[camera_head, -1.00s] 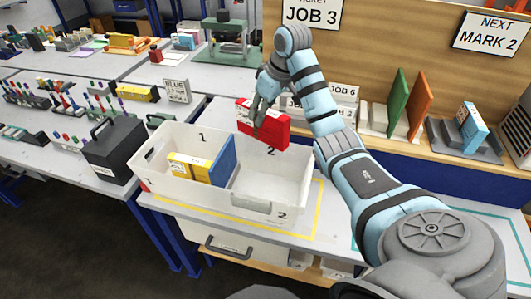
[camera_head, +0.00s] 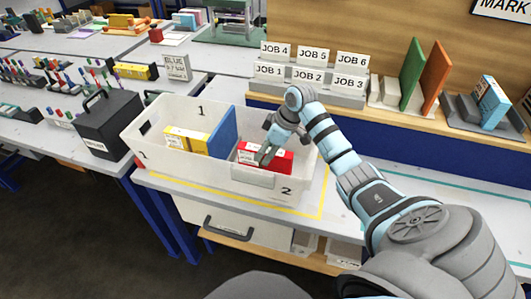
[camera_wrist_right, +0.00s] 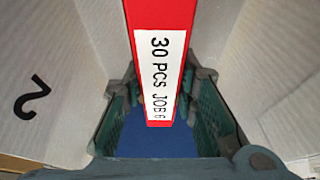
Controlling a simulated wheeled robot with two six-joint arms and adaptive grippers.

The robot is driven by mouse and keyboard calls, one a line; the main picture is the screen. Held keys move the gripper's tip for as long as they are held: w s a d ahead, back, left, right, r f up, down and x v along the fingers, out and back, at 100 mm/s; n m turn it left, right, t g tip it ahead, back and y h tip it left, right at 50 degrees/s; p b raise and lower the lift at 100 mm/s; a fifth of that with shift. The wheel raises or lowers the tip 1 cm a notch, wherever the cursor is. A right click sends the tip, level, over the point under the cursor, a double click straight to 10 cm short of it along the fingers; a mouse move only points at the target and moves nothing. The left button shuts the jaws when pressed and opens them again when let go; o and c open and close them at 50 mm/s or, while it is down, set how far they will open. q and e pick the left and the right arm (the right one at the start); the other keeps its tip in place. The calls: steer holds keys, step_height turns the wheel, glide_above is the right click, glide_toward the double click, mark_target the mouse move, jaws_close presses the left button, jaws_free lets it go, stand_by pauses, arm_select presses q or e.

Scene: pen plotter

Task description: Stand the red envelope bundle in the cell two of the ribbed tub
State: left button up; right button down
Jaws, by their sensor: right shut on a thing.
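The red envelope bundle (camera_head: 268,157) is low inside cell two of the white ribbed tub (camera_head: 252,186), in the head view. Its white label reads 30 PCS JOB 6 in the right wrist view (camera_wrist_right: 160,70). My right gripper (camera_head: 268,152) is shut on the bundle, its fingers on either side of it, down between the tub walls. Whether the red bundle touches the tub floor is hidden. My left gripper is not in view.
A black box with a handle (camera_head: 108,125) stands left of the tub. Behind it are job-labelled holders (camera_head: 310,80) and green (camera_head: 411,72) and orange (camera_head: 433,76) boards on a shelf. The table right of the tub looks clear.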

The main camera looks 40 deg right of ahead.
steer(key=shift+f, duration=0.15)
steer(key=c, duration=1.3)
jaws_free()
steer(key=p+v, duration=0.2)
steer(key=v, duration=1)
